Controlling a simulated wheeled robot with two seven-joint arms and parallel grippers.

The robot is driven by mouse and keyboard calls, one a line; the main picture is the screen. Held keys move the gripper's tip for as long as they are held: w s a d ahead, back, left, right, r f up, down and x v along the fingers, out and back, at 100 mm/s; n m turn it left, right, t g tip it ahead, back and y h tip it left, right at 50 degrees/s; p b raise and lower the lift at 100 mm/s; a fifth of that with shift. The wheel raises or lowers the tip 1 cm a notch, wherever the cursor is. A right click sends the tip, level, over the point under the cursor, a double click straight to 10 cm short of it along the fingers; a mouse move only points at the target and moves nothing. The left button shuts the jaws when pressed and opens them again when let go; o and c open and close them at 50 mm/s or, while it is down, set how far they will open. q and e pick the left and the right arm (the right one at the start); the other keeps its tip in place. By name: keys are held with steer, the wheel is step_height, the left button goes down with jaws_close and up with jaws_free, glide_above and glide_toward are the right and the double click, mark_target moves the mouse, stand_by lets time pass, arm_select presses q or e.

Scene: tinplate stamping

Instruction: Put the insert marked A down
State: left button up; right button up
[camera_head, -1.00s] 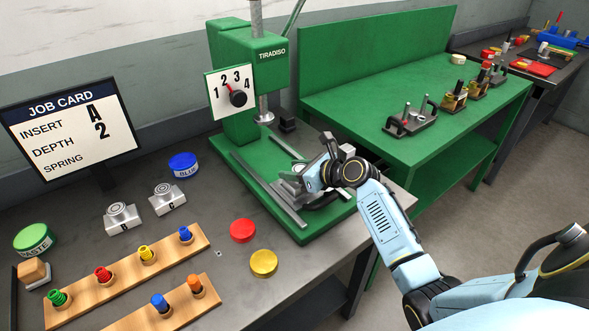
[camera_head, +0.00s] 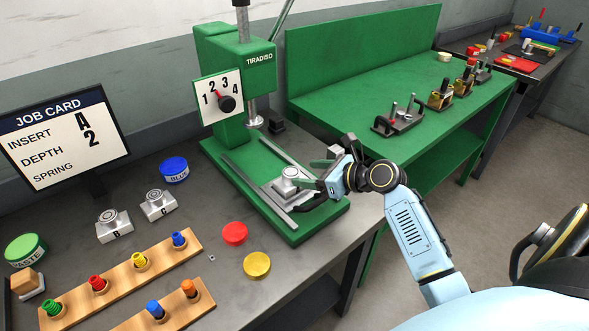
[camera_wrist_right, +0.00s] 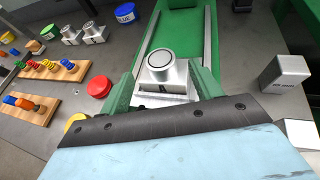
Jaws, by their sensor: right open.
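Insert A (camera_head: 289,181) is a silver block with a round stud on top. It sits upright on the green press bed between the rails, apart from the raised ram. In the right wrist view the insert (camera_wrist_right: 165,71) stands just beyond my palm, on a light plate, with most of its front letter hidden. My right gripper (camera_head: 312,187) is open, its green fingers on either side of the insert in the right wrist view (camera_wrist_right: 167,92). I cannot tell whether either finger touches it. My left gripper is not in view.
Inserts B (camera_head: 114,225) and C (camera_head: 158,205) stand on the grey bench to the left. Wooden racks (camera_head: 113,285) hold coloured springs. Red (camera_head: 234,233) and yellow (camera_head: 257,264) discs lie near the press. The press ram (camera_head: 253,122) hangs behind the insert.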

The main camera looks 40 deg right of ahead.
steer(key=shift+v, duration=1.6)
